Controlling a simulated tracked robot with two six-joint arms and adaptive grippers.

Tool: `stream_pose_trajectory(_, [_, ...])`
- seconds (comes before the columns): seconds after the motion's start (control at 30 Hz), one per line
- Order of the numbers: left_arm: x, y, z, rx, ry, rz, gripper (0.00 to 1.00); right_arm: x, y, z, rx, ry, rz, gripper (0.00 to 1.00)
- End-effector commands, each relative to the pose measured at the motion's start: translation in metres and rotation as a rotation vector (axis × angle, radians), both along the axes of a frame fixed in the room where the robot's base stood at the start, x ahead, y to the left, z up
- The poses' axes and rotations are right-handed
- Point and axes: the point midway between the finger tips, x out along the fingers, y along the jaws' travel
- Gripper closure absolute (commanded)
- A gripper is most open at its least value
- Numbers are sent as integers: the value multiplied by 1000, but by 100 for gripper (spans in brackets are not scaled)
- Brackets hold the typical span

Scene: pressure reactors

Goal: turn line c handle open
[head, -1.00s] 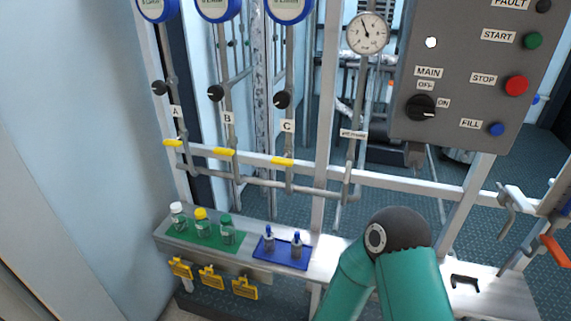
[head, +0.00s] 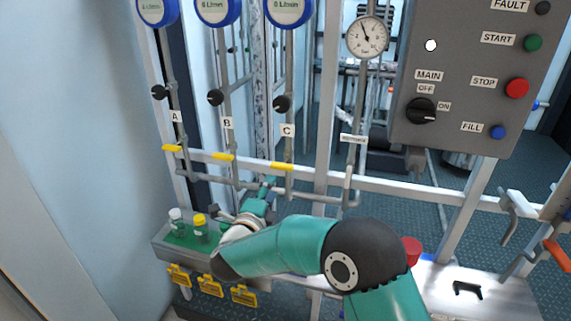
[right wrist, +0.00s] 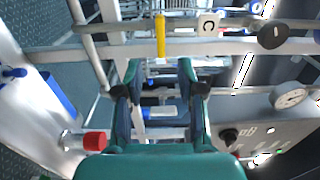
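The line C handle (head: 283,166) is a short yellow lever on the C pipe, below the C label (head: 287,131). In the head view it lies across its vertical pipe. The handle (right wrist: 160,36) also shows upright in the right wrist view, beyond and between the fingertips. My right gripper (head: 268,186) is just below and slightly left of the handle in the head view, partly hidden by its own arm. In the right wrist view the gripper (right wrist: 159,72) has its fingers spread with a clear gap, and they look apart from the handle. My left gripper is out of view.
Similar yellow handles sit on lines A (head: 172,148) and B (head: 223,156). Bottles, including a yellow-capped one (head: 200,222), stand on the bench beside my arm. The horizontal white rail (head: 400,187) runs close by. The control panel (head: 455,95) is at right.

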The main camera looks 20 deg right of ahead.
Motion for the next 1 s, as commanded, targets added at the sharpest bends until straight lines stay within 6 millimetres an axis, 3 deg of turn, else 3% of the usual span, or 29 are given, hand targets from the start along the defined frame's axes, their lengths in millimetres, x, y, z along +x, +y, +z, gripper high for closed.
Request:
stream_pose_trajectory(0.3, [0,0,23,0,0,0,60,57,-39,2,-1,2,-2,61])
stream_pose_trajectory(0.5, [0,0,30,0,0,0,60,80,-54,1,-1,2,0,61])
stream_pose_trajectory(0.97, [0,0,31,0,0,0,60,89,-61,-1,-2,2,2,61])
stream_pose_trajectory(1.0, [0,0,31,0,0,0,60,89,-61,-1,-2,2,2,68])
